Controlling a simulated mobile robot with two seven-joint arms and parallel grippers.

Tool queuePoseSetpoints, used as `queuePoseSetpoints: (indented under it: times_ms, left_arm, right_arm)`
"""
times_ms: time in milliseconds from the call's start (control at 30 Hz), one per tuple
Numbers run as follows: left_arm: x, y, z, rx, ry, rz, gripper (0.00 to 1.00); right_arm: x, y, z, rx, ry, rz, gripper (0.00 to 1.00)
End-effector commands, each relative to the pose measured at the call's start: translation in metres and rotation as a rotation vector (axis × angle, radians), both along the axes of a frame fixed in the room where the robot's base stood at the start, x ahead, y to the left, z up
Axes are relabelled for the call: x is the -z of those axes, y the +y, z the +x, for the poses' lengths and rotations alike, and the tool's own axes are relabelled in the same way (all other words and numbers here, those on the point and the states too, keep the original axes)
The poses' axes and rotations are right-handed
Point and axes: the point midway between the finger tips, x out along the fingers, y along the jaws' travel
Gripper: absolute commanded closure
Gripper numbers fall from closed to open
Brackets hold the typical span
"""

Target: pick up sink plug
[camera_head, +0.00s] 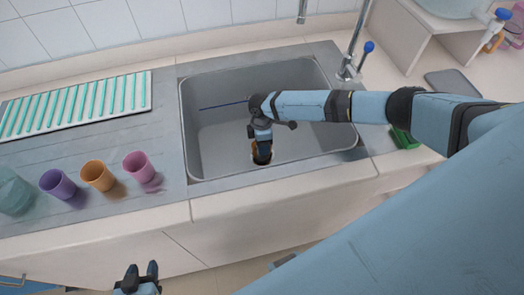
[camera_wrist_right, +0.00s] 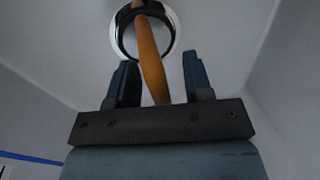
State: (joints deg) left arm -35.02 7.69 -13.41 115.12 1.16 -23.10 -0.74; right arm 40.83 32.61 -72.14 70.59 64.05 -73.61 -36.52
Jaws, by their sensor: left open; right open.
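The sink plug, seen as a long orange-brown shaft (camera_wrist_right: 150,55), stands at a round chrome drain ring (camera_wrist_right: 171,38) in the right wrist view. My right gripper (camera_wrist_right: 160,72) is open, with one finger on each side of the shaft and visible gaps between. Its lower end is hidden behind the gripper's body. In the head view my right gripper (camera_head: 262,157) reaches down into the grey sink (camera_head: 215,150) and hides most of the plug. My left gripper (camera_head: 142,270) is open and empty, low in front of the counter.
Left of the sink stand a pink cup (camera_head: 138,167), an orange cup (camera_head: 97,175) and a purple cup (camera_head: 57,184). A green-striped rack (camera_head: 75,105) lies behind them. A tap (camera_head: 352,50) rises behind the sink. A green sponge (camera_head: 404,138) lies to its right.

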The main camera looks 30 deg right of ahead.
Motion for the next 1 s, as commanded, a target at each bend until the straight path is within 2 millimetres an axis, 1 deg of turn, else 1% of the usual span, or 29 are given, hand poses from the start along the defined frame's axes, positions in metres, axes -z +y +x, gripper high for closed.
queuePoseSetpoints:
  times_ms: [33, 100, 300, 333, 367, 400, 467, 500, 533, 833, 1000]
  left_arm:
    - [0.0, 0.0, 0.0, 0.0, 0.0, 0.0, 0.57]
    - [0.0, 0.0, 0.0, 0.0, 0.0, 0.0, 0.57]
    - [0.001, 0.0, 0.0, 0.0, 0.002, 0.001, 0.57]
    - [0.001, 0.0, 0.0, 0.0, 0.002, 0.001, 0.57]
    - [0.001, 0.0, 0.0, 0.0, 0.002, 0.001, 0.57]
    - [0.001, 0.0, 0.0, 0.0, 0.002, 0.001, 0.57]
    - [0.001, 0.0, 0.0, 0.0, 0.003, 0.001, 0.57]
    - [0.001, 0.0, 0.0, 0.0, 0.003, 0.001, 0.57]
    - [0.001, 0.0, 0.0, 0.0, 0.003, 0.001, 0.57]
    - [0.001, 0.0, 0.0, 0.0, 0.003, 0.001, 0.57]
    - [0.0, 0.0, -0.001, 0.0, 0.003, 0.001, 0.57]
  right_arm:
    - [0.004, 0.0, -0.001, 0.001, 0.0, 0.0, 0.54]
    - [0.007, 0.0, -0.001, 0.0, -0.001, 0.0, 0.54]
    - [0.007, 0.0, -0.001, 0.0, -0.001, 0.0, 0.54]
    - [0.007, 0.0, -0.001, 0.0, -0.001, 0.0, 0.58]
    - [0.007, 0.0, -0.001, 0.0, -0.001, 0.0, 0.65]
    - [0.007, 0.0, -0.001, 0.0, -0.001, 0.0, 0.74]
    - [0.007, 0.0, -0.001, 0.0, -0.001, 0.0, 0.88]
    - [0.007, 0.0, -0.001, 0.0, -0.001, 0.0, 0.97]
    - [0.007, 0.0, -0.001, 0.0, -0.001, 0.0, 1.0]
    - [0.006, 0.0, -0.001, 0.0, -0.001, 0.001, 1.0]
    - [-0.003, 0.0, 0.0, 0.001, -0.002, 0.001, 1.0]
